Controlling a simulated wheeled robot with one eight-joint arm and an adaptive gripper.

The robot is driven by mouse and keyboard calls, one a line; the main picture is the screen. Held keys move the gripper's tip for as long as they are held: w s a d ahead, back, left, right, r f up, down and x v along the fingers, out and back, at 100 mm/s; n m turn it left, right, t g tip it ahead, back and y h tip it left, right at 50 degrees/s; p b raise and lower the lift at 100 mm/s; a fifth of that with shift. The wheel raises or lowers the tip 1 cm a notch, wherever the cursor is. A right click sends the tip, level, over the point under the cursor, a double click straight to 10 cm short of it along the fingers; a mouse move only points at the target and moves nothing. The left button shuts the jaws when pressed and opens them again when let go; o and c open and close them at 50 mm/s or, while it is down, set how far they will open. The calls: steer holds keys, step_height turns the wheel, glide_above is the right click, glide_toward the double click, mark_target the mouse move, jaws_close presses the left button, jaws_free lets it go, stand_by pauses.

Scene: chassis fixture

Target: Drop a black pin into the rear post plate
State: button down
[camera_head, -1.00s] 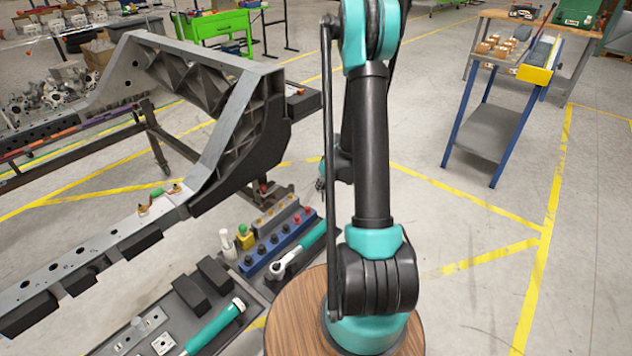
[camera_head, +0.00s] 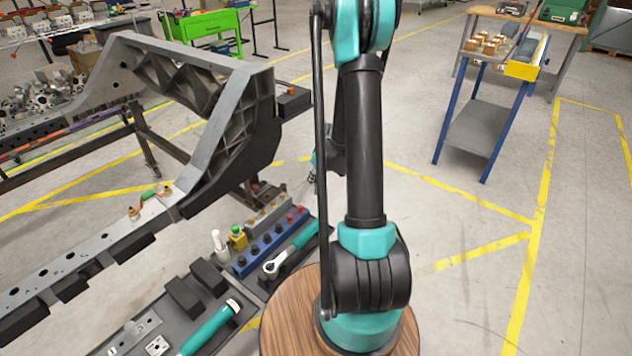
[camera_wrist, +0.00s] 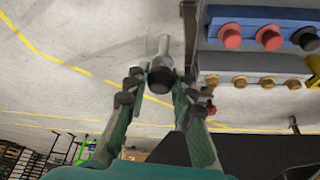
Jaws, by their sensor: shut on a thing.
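My gripper (camera_wrist: 155,88) is shut on a black-headed pin (camera_wrist: 160,80) in the wrist view. The pin's grey shank points away from the fingers, over open floor. In the head view my gripper (camera_head: 312,178) is small and mostly hidden behind my arm, right of the chassis. A blue rack (camera_head: 243,269) holds red and dark-headed pins; it also shows in the wrist view (camera_wrist: 265,22), to the right of the gripper. A grey rack with brass pins (camera_wrist: 255,65) lies beside it. I cannot tell which part is the rear post plate.
The grey chassis (camera_head: 205,160) fills the left, its dark end block (camera_head: 292,100) near my arm. A tray with black blocks (camera_head: 183,297), a teal-handled tool (camera_head: 210,328) and small plates (camera_head: 157,345) lies in front.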

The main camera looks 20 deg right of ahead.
steer(key=shift+r, duration=2.55)
steer(key=shift+w, duration=0.1)
